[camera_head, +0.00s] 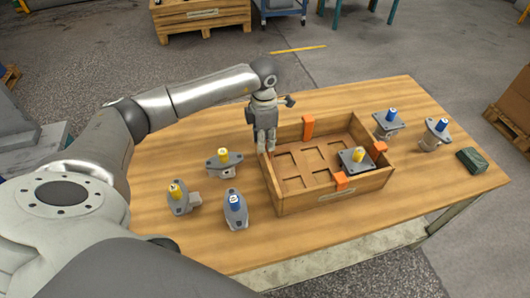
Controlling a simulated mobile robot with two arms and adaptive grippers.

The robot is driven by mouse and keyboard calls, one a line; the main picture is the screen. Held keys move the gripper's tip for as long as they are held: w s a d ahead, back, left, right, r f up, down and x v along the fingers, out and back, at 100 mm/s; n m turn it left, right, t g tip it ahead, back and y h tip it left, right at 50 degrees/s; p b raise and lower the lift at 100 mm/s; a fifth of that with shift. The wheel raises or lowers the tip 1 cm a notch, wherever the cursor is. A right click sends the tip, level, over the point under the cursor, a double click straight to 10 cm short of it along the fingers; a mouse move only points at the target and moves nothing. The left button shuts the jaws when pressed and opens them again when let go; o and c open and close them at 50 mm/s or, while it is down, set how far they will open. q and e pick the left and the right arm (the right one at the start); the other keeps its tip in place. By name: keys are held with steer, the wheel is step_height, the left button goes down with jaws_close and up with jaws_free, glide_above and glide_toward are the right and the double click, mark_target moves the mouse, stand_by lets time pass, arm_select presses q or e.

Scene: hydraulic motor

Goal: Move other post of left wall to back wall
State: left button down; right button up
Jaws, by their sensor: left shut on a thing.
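The wooden box (300,200) stands on the table, divided into several compartments. Orange posts show on its back wall (308,127), right wall (379,148) and front wall (341,181). My left gripper (266,147) points down at the back end of the box's left wall. It is shut on a post, which its fingers hide almost wholly. I cannot tell whether that post still touches the wall. My right gripper is not in view.
A motor with a yellow top (356,158) sits in the box's right part. Several motors stand on the table left of the box (235,208) and behind it on the right (388,123). A dark green block (472,160) lies near the right edge. Bare table lies behind the box.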

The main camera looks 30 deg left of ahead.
arm_select(q)
step_height(320, 180, up, 12)
steer(key=p, duration=0.7)
steer(key=shift+r, duration=0.15)
stand_by(0.8)
